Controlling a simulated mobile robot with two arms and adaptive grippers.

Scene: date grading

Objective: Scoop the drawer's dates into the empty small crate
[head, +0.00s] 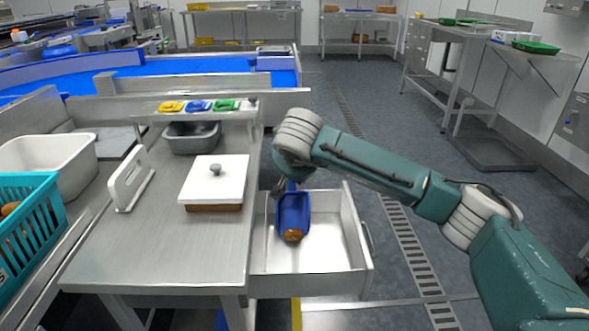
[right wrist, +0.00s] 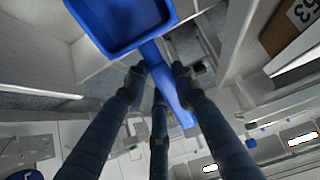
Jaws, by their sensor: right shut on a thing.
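My right gripper (head: 281,187) is shut on the handle of a blue scoop (head: 293,205), over the left part of the open drawer (head: 330,255). Brown dates (head: 292,235) show at the scoop's lower end; I cannot tell whether it touches the drawer floor. The rest of the visible drawer floor looks bare. In the right wrist view the fingers (right wrist: 160,75) close around the handle, below the scoop's blue bowl (right wrist: 122,30). A small grey crate (head: 192,143) stands at the back of the table and looks empty. My left gripper is out of view.
A white lidded box (head: 214,180) and an upright white handled board (head: 130,180) stand on the table (head: 165,245). A white tub (head: 75,165) and teal basket (head: 30,235) are at the left. Yellow, blue and green items (head: 199,106) sit on a shelf above the grey crate.

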